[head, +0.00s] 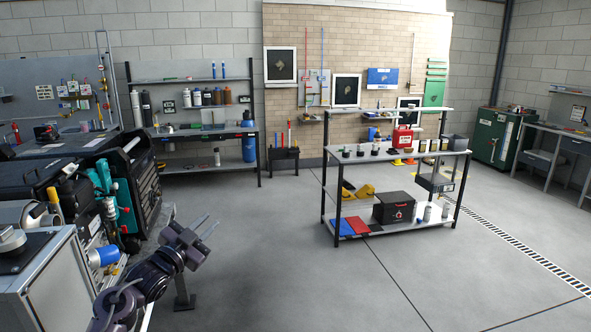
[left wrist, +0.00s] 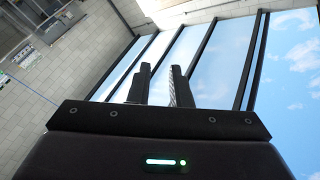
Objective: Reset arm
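My left gripper (head: 205,226) is raised at the lower left of the head view, over the floor and beside the bench. Its two thin fingers point up and to the right, with a gap between them. In the left wrist view the two dark fingers (left wrist: 160,88) stand apart with nothing between them. Behind them are windows with sky and a brick wall. My right gripper is not in either view. The membrane tubes cannot be made out for certain.
A shelved cart (head: 350,163) with small containers on top and a black case (head: 394,208) below stands at centre right. A cluttered bench (head: 45,262) is close on the left. A wall workbench (head: 195,133) stands behind. The grey floor (head: 300,280) in front is clear.

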